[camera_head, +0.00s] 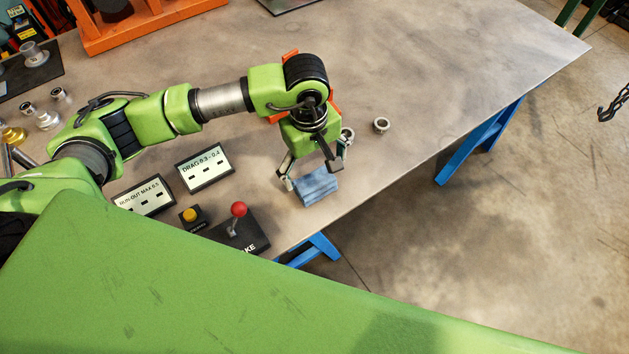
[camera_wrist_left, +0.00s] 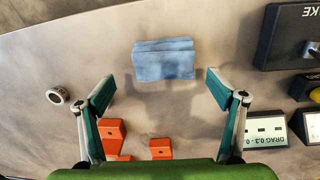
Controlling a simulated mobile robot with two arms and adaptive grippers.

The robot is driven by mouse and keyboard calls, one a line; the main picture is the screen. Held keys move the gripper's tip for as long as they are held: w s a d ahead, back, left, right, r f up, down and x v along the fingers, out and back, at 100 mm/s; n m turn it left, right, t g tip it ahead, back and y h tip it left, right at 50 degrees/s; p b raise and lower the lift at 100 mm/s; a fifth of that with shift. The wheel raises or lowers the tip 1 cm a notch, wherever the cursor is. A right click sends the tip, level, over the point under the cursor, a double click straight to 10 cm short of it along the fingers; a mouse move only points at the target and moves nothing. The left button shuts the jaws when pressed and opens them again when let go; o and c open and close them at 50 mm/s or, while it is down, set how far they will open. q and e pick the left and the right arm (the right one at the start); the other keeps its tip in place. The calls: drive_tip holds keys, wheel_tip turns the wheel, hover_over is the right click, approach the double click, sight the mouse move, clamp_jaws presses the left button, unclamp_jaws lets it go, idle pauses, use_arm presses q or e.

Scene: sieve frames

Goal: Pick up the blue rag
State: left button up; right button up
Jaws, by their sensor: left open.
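The blue rag (camera_head: 319,187) lies folded on the metal table close to its front edge. In the left wrist view the rag (camera_wrist_left: 164,60) sits beyond and between the fingertips, apart from both. My left gripper (camera_head: 316,176) points down just above and behind the rag, partly overlapping it in the head view. Its two fingers show spread wide in the left wrist view (camera_wrist_left: 161,92), with nothing between the pads. My right gripper is not in view.
A metal ring (camera_head: 381,125) lies right of my gripper. A red-knobbed lever box (camera_head: 238,232), a yellow button box (camera_head: 191,216) and a DRAG sign (camera_head: 205,167) stand to the left. Orange pieces (camera_wrist_left: 110,133) show in the left wrist view. The table's right part is clear.

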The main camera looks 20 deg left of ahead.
sight(313, 179)
use_arm(q)
drive_tip(key=shift+a+f+p, duration=0.1)
drive_tip(key=shift+f+p, duration=0.25)
drive_tip(key=shift+f, duration=0.25)
wheel_tip(313, 179, down, 4)
drive_tip(key=shift+s+a+r+p, duration=0.1)
drive_tip(key=shift+s+r+p, duration=0.1)
drive_tip(key=shift+p, duration=0.5)
drive_tip(key=shift+w+f, duration=0.1)
drive_tip(key=shift+f, duration=0.35)
drive_tip(key=c, duration=1.2)
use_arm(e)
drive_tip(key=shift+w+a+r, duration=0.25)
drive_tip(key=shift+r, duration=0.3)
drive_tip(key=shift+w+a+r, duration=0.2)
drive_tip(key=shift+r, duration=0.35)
